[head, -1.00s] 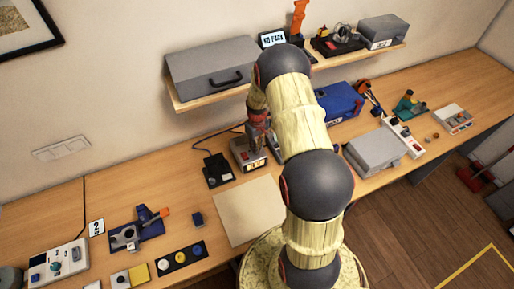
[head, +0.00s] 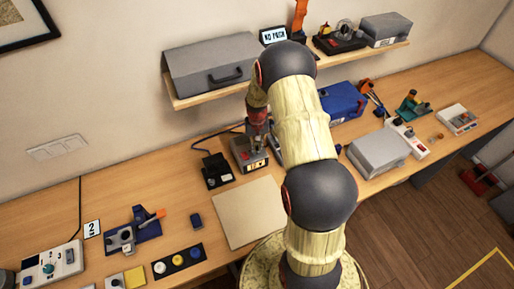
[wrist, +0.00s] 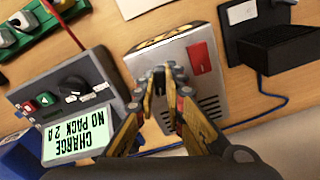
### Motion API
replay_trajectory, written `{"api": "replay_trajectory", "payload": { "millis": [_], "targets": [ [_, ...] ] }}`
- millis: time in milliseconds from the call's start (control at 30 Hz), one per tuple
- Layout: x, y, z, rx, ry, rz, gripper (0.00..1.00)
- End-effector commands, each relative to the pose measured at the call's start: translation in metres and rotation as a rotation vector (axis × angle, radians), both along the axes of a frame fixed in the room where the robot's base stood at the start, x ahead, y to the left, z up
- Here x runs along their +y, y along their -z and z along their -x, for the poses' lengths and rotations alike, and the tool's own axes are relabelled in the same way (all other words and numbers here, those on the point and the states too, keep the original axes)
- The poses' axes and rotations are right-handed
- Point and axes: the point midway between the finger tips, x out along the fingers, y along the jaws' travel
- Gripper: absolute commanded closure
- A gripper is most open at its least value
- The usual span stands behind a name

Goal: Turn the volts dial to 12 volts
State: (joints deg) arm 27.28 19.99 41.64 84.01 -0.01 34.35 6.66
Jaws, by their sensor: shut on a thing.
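The grey power supply box (head: 249,152) stands on the bench, with a small lit orange display (head: 258,165) on its front. The digits are tiny and look like 12, but I cannot be sure. In the wrist view the box (wrist: 208,88) shows a red switch (wrist: 200,58) and vent slots. My gripper (wrist: 170,78) is over the box with its fingertips close together, shut on the volts dial, which the fingers mostly hide. In the head view my gripper (head: 257,122) points down onto the box top. The dial's pointer is not visible.
A charger (wrist: 75,105) with a black knob and a lit screen reading "CHARGE NO PACK 2 A" stands close beside the box. A black device (head: 217,171) with a cable is on the other side. A beige mat (head: 247,212) lies in front. A shelf (head: 215,95) is above.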

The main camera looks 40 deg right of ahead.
Motion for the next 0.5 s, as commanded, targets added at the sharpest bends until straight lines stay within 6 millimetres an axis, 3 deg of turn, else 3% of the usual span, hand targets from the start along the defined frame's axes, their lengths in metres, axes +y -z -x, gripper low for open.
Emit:
{"api": "replay_trajectory", "payload": {
  "millis": [433, 467, 500],
  "targets": [
    [0.0001, -0.0002, 0.0000, 0.000, 0.011, 0.000, 1.00],
    [0.0001, -0.0002, 0.0000, 0.000, 0.011, 0.000, 0.88],
    [0.0001, -0.0002, 0.0000, 0.000, 0.011, 0.000, 0.85]
  ]
}}
